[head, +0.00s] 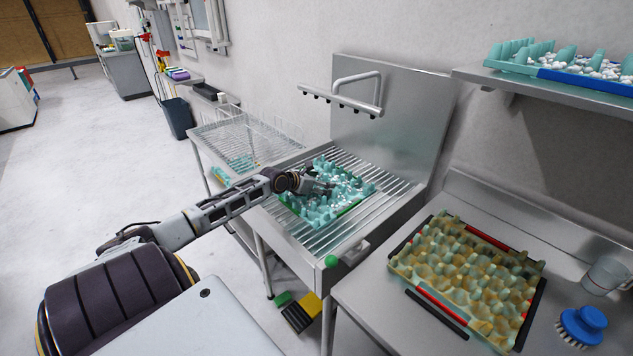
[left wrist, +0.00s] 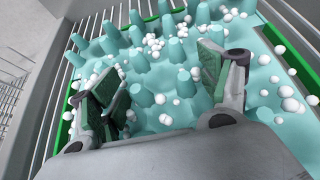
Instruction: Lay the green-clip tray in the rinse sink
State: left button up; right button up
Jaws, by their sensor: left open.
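The green-clip tray (head: 318,214), teal with pegs and white balls on it, lies on the bars of the rinse sink (head: 392,192) under the spray pipe. Its green clip (head: 351,208) shows along the near edge. My left gripper (head: 328,187) is over the tray, close to its pegs. In the left wrist view the two fingers (left wrist: 165,85) are spread apart over the tray (left wrist: 262,72), with pegs and balls between and around them. I cannot tell whether the fingers touch the pegs. My right gripper is not in view.
A yellowish tray with red clips (head: 425,239) lies on the counter at right, near a blue brush (head: 582,325) and a clear cup (head: 605,276). A blue-clip tray (head: 580,78) sits on the upper shelf. A wire rack (head: 240,135) stands left of the sink.

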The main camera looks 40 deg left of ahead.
aim_at(310, 196)
pick_arm(q)
jog(key=shift+s+r, duration=0.4)
jog(key=shift+s, duration=0.3)
jog(key=shift+p+v, duration=0.45)
jog(key=shift+v, duration=1.1)
jog(key=shift+s+a+r, duration=0.1)
jog(key=shift+s+r, duration=0.15)
jog(key=shift+s, duration=0.2)
jog(key=shift+s+r, duration=0.35)
jog(key=shift+s, duration=0.25)
jog(key=shift+p+v, duration=0.45)
jog(key=shift+v, duration=0.65)
jog(key=shift+s+r, duration=0.35)
jog(key=shift+s, duration=0.3)
jog(key=shift+s+a+r, duration=0.15)
jog(key=shift+s+r, duration=0.15)
jog(key=shift+s, duration=0.2)
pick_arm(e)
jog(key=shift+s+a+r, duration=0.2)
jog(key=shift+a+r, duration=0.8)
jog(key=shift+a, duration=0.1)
